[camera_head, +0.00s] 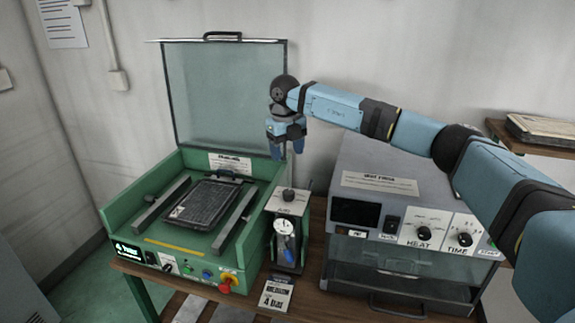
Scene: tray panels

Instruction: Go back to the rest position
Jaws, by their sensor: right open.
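My right arm comes in from the right, across the front of the grey oven's top. My right gripper (287,149) points down, open, with nothing seen between its fingers. It appears above the right edge of the green machine (128,217) and above the small box with the dial (287,203). It looks apart from both, though depth is hard to judge. My left gripper is not in view.
The green machine's clear lid (218,95) stands raised, near the gripper. A dark tray (205,203) lies inside between two rails. The grey oven (353,178) stands at right. A wall shelf (511,138) holds a flat stack (541,127).

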